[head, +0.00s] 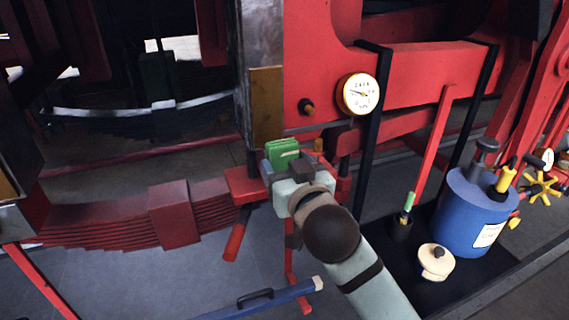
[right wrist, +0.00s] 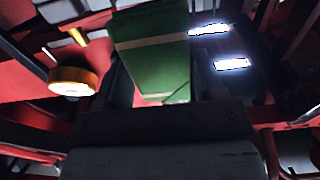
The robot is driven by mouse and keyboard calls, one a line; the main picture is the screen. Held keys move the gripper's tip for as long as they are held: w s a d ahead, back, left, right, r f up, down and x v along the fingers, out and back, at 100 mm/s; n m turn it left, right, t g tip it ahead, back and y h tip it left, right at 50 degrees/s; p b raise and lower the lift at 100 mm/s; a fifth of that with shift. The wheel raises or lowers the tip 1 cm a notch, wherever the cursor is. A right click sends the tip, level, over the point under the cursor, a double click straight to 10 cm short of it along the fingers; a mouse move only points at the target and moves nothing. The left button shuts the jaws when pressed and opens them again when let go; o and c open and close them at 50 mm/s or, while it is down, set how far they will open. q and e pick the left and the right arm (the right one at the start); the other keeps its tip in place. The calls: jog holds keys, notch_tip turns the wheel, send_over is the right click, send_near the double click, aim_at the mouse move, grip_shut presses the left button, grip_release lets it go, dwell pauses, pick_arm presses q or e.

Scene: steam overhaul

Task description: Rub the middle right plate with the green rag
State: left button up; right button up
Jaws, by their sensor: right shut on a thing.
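The green rag (head: 282,149) is a folded green block with a pale stripe, held in my right gripper (head: 285,166). In the right wrist view the rag (right wrist: 155,55) stands between the two dark fingers, which are shut on it. A tall brownish, brass-like plate (head: 266,105) is on the dark grey upright, left of the red frame; it looks like the middle right plate. The rag is just below this plate in the head view; I cannot tell whether they touch. My left gripper is out of view.
A round gauge (head: 358,94) is on the red frame to the right. A red leaf spring (head: 125,222) runs left of my gripper. A blue can (head: 472,212), a cream pot (head: 435,262) and a dark cup (head: 401,228) stand on a black mat. Another brownish plate (head: 8,188) is at the far left.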

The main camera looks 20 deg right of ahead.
jog(key=shift+s, duration=0.1)
jog(key=shift+s, duration=1.45)
